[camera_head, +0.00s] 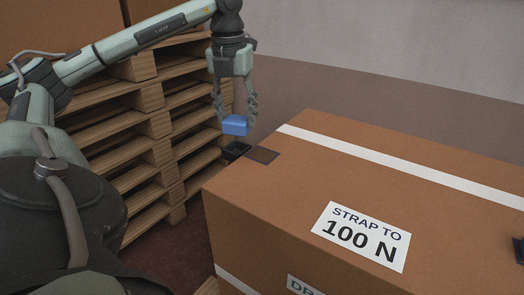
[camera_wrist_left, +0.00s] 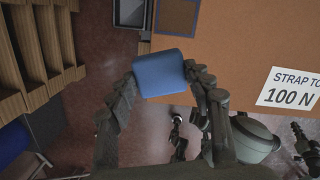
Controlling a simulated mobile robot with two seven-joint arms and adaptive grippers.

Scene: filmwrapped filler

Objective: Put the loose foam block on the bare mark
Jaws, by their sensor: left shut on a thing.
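My left gripper (camera_head: 235,118) is shut on a small blue foam block (camera_head: 235,126) and points down, with the block between its fingertips. In the left wrist view the block (camera_wrist_left: 161,74) sits between the fingers of the left gripper (camera_wrist_left: 165,85). The block appears above the surface, apart from the mark.
The big brown carton (camera_head: 330,165) has a white strap (camera_head: 400,170) and a "STRAP TO 100 N" label (camera_head: 362,236). A small black tray (camera_head: 236,149) is beside the mark at the carton's left edge. Stacked wooden pallets (camera_head: 150,130) stand left. A dark thing (camera_head: 519,250) is at the right edge.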

